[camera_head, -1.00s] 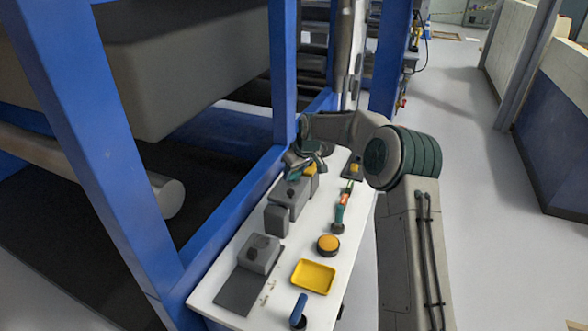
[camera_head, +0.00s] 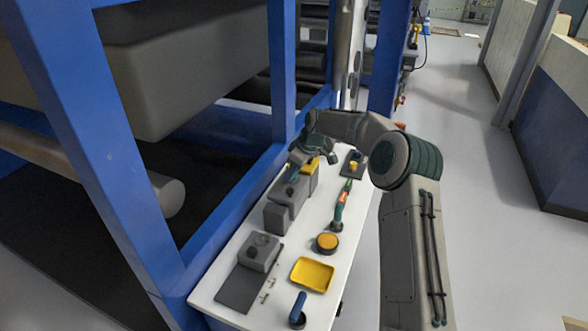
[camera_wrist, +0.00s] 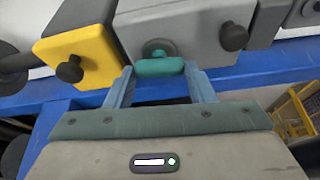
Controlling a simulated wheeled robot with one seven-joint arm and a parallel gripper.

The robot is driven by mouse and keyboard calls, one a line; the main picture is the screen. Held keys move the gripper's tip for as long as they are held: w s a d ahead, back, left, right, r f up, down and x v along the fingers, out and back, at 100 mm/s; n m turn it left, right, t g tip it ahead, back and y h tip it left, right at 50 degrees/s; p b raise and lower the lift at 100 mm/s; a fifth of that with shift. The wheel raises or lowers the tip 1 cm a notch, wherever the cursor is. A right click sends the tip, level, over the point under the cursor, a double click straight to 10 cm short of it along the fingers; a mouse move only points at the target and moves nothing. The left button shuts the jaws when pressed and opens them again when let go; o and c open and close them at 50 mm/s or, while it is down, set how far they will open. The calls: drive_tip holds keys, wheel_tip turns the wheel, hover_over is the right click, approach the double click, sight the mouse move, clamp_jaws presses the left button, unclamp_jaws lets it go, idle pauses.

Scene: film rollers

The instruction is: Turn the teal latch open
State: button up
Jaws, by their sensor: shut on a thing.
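The teal latch (camera_wrist: 158,67) is a short rounded bar on the face of a grey box (camera_wrist: 195,30) in the wrist view. It lies roughly level across the picture, in front of a round grey pivot. My gripper (camera_wrist: 160,80) is shut on the latch, with one blue finger at each end of the bar. In the head view my gripper (camera_head: 293,170) is at the grey box (camera_head: 288,192) on the white table. The latch is too small and covered to make out there.
A yellow box (camera_wrist: 80,58) with a dark knob stands left of the latch in the wrist view. In the head view, a yellow tray (camera_head: 312,274), a yellow round button (camera_head: 327,242) and a green-handled tool (camera_head: 341,205) lie on the white table (camera_head: 210,292). A blue post (camera_head: 284,75) rises close behind.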

drive_tip(key=shift+d, duration=0.1)
drive_tip(key=o, duration=1)
drive_tip(key=shift+b+v, duration=0.8)
drive_tip(key=shift+v, duration=6.05)
drive_tip(key=shift+w, duration=0.1)
